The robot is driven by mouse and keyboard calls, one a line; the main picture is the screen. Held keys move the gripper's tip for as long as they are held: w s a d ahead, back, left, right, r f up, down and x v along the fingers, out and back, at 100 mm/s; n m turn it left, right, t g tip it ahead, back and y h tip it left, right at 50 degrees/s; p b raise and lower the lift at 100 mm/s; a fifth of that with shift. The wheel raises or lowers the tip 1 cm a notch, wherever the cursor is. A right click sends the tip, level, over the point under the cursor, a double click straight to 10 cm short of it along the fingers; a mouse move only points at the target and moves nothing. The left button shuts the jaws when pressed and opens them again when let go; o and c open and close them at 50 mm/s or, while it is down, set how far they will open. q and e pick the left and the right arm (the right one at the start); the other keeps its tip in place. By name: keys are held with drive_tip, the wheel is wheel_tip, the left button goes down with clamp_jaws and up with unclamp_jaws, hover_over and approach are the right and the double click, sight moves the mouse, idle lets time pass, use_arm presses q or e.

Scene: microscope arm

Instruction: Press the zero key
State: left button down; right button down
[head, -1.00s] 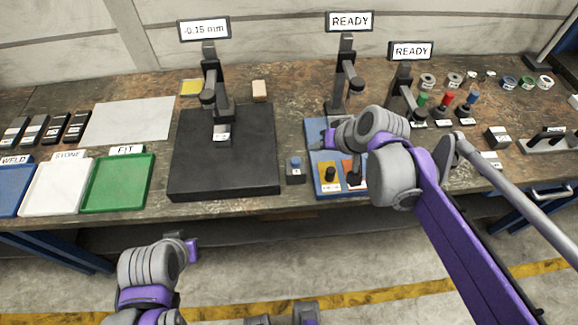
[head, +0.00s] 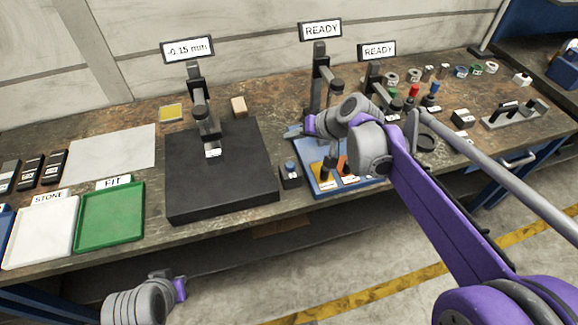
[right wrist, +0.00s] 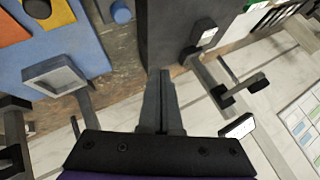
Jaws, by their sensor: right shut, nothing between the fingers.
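The key is a small dark box with a blue button (head: 290,166), on the bench just right of the black plate (head: 220,175). Its label is too small to read. The blue button also shows at the top of the right wrist view (right wrist: 122,12). My right gripper (head: 296,131) is shut and empty, above the bench behind the key and apart from it. In the right wrist view its fingertips (right wrist: 160,74) are together. The display on the gauge stand (head: 187,49) reads -0.15 mm. My left gripper (head: 181,289) is low at the front; its fingers are hidden.
A blue tray (head: 325,190) with yellow and orange pieces lies right of the key, partly under my right arm. Two READY displays (head: 320,31) stand on posts behind it. A green tray (head: 110,218) and white tray (head: 42,232) are at left.

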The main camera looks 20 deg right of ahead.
drive_tip(key=shift+f, duration=0.2)
drive_tip(key=b, duration=0.6)
hover_over(293, 167)
wheel_tip(293, 167, down, 8)
drive_tip(key=shift+r, duration=0.15)
drive_tip(key=shift+f, duration=0.4)
idle(1.4)
drive_tip(key=shift+f, duration=0.4)
drive_tip(key=shift+f+b, duration=0.5)
drive_tip(key=shift+f, duration=0.05)
idle(0.5)
drive_tip(key=shift+r, duration=0.15)
drive_tip(key=shift+r+p, duration=0.8)
